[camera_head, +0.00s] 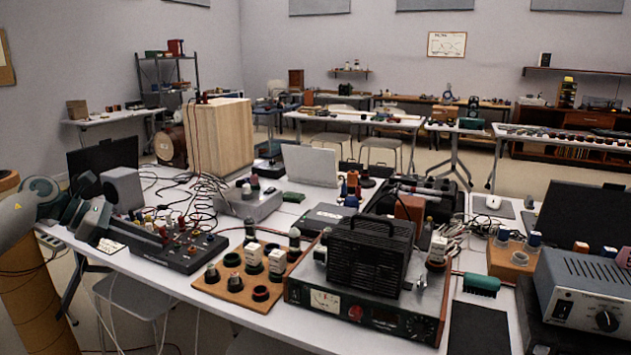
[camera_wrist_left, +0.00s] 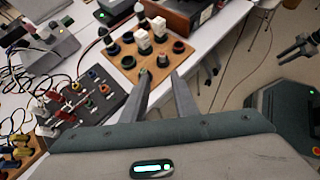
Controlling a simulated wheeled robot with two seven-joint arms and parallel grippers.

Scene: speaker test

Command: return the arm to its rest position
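My left arm (camera_head: 36,200) comes in from the left edge of the head view. Its gripper (camera_head: 97,222) is over the front left edge of the white table (camera_head: 185,283), beside a black control box (camera_head: 170,247). In the left wrist view the two fingers of my left gripper (camera_wrist_left: 161,76) stand apart with nothing between them. They point toward a wooden board (camera_wrist_left: 122,58) with knobs, which lies beyond the tips. A dark forked part at the right edge of the wrist view seems to be my right gripper (camera_wrist_left: 301,46); its opening is unclear.
The table is crowded: a wooden speaker cabinet (camera_head: 218,138), a grey box (camera_head: 122,187), a black caged unit (camera_head: 369,254) on an amplifier, and a blue-grey instrument (camera_head: 584,297). Loose cables run across the table and hang off its front. A chair (camera_head: 140,298) stands under the front edge.

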